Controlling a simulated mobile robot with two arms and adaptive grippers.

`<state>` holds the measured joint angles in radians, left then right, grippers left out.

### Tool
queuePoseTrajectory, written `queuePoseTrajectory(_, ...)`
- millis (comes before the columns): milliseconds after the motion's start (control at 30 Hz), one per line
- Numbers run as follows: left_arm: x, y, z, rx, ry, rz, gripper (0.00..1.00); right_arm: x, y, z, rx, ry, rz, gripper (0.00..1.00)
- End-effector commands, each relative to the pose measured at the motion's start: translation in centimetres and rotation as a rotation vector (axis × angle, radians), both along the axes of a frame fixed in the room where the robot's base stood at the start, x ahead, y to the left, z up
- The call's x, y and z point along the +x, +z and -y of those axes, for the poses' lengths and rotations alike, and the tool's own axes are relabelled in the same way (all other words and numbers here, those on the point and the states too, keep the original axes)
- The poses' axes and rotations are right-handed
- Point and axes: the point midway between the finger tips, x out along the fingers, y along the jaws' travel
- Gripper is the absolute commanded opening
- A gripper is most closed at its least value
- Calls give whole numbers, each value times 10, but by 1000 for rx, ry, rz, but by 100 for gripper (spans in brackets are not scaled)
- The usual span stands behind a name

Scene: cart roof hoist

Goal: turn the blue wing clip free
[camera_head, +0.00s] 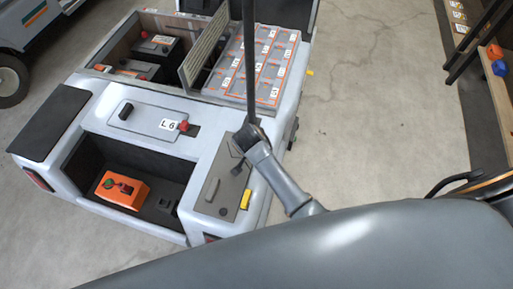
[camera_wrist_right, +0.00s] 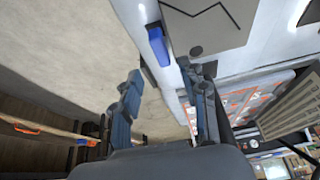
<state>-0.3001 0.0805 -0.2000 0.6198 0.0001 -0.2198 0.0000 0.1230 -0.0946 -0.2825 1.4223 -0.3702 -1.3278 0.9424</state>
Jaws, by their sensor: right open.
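The blue wing clip (camera_wrist_right: 158,45) shows in the right wrist view as a small blue block at the edge of the white cart body, beside a dark grey plate. I cannot make it out in the head view, where my arm covers part of that edge. My right gripper (camera_wrist_right: 160,72) is open, with its two fingers apart and nothing seen between them. The clip lies just beyond the fingertips, apart from them as far as I can see. In the head view my right gripper (camera_head: 246,138) is over the cart's right side. My left gripper is not in view.
The white cart (camera_head: 100,113) carries grey and orange batteries (camera_head: 265,65) at the back and an orange box (camera_head: 123,189) in a front recess. A yellow clip (camera_head: 246,199) sits near the front right corner. Bare floor (camera_head: 385,90) lies right of the cart.

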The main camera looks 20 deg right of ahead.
Motion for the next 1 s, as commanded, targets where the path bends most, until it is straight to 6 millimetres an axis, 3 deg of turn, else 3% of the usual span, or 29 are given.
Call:
queuePoseTrajectory(100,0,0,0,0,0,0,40,-7,20,-5,3,-1,2,43)
queuePoseTrajectory(300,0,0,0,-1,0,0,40,-13,37,-9,1,0,-1,43)
queuePoseTrajectory(900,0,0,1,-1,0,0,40,-14,40,-9,1,0,-1,43)
queuePoseTrajectory(1000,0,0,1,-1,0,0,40,-22,39,-5,3,17,-10,43)
